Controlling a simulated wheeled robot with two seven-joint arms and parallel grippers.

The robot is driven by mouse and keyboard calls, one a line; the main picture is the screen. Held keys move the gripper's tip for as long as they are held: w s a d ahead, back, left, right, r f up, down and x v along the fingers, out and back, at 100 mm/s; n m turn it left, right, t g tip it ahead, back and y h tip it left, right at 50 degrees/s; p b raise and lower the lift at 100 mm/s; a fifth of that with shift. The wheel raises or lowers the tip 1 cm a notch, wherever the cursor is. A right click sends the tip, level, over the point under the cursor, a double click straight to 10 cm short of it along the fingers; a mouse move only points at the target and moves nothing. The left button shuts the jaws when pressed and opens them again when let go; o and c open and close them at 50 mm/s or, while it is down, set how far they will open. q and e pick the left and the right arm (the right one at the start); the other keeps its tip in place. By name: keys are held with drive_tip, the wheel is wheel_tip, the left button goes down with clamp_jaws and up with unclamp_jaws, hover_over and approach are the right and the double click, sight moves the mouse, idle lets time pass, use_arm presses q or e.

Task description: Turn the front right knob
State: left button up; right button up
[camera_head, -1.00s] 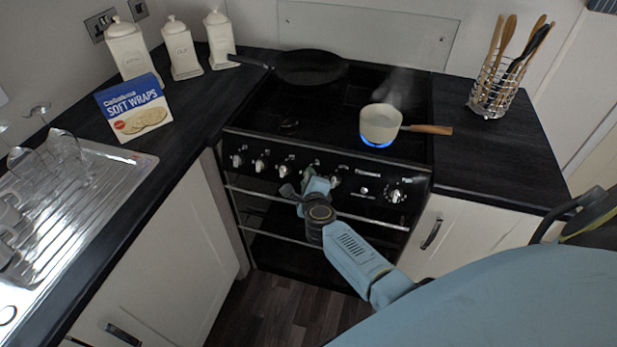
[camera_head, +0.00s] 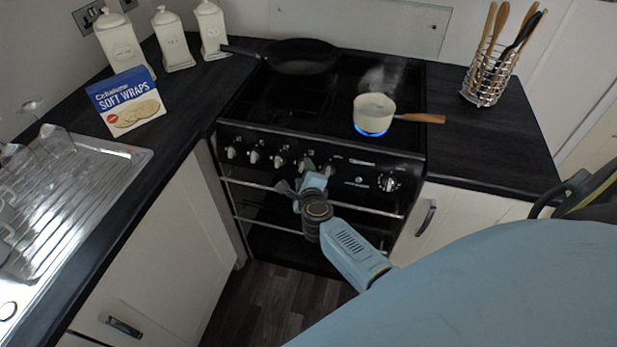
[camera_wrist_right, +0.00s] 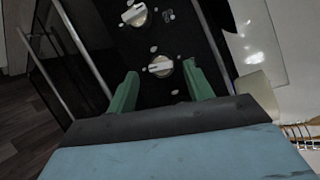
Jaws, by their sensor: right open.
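The black stove (camera_head: 345,150) has a front panel with a row of silver knobs, a small dial, and a larger knob (camera_head: 388,182) at the right. My right gripper (camera_head: 308,172) is in front of the middle of this row and hides part of the panel. In the right wrist view its two green fingers (camera_wrist_right: 161,85) are open and apart. A silver knob (camera_wrist_right: 160,66) shows between and just beyond the fingertips; I see no contact. Another knob (camera_wrist_right: 134,14) is further up. I cannot tell which knob is the front right one. My left gripper is not in view.
A cream pan (camera_head: 374,108) with a wooden handle steams on a lit burner with a blue flame (camera_head: 371,132). A black frying pan (camera_head: 303,56) stands at the back left. Oven rails (camera_head: 258,185) run below the knobs. A utensil holder (camera_head: 488,80) stands right.

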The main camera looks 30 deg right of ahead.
drive_tip(key=p+v, duration=0.2)
drive_tip(key=v, duration=0.9)
drive_tip(key=shift+r, duration=0.1)
